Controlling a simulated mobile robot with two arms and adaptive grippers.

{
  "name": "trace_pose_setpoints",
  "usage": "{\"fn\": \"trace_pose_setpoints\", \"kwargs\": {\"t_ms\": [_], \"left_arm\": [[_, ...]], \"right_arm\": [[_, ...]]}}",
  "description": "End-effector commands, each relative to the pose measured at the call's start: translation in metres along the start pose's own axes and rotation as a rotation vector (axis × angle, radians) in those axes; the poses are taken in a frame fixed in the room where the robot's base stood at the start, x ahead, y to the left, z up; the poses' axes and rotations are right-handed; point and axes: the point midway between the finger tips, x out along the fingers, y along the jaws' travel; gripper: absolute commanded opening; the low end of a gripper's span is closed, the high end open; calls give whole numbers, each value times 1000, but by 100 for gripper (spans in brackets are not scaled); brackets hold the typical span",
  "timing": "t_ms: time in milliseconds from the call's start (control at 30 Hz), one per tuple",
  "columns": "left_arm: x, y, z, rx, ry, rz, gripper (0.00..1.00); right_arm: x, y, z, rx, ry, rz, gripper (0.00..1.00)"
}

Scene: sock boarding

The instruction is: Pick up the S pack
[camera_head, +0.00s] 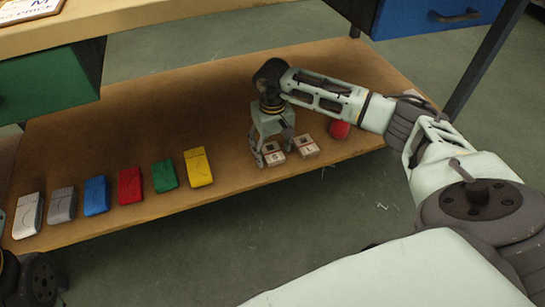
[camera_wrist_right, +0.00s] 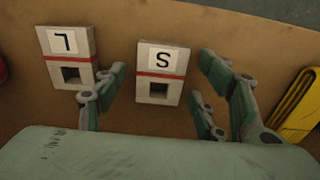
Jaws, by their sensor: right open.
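The S pack (camera_wrist_right: 161,72) is a small white box with a red stripe, a black S label and a dark square opening. In the head view the S pack (camera_head: 273,153) lies on the brown shelf board. My right gripper (camera_head: 275,147) is over it, pointing down. In the right wrist view my right gripper (camera_wrist_right: 155,92) is open, with fingers on either side of the S pack and visible gaps. The L pack (camera_wrist_right: 67,55) lies beside it and also shows in the head view (camera_head: 306,147). My left gripper is not in view.
Yellow (camera_head: 198,168), green (camera_head: 164,176), red (camera_head: 130,185), blue (camera_head: 95,196) and grey (camera_head: 61,206) folded items lie in a row to the left. A red round thing (camera_head: 339,129) is right of the packs. The board's front edge is close to the packs.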

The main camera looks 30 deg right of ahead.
Motion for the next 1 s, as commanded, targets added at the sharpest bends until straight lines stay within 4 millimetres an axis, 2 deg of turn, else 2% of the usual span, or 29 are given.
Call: {"fn": "trace_pose_setpoints", "kwargs": {"t_ms": [233,767,1000], "left_arm": [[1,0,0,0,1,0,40],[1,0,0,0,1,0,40],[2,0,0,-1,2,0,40]], "right_arm": [[0,0,0,0,0,-1,62],[0,0,0,0,0,-1,16],[-3,0,0,0,1,-1,16]]}}
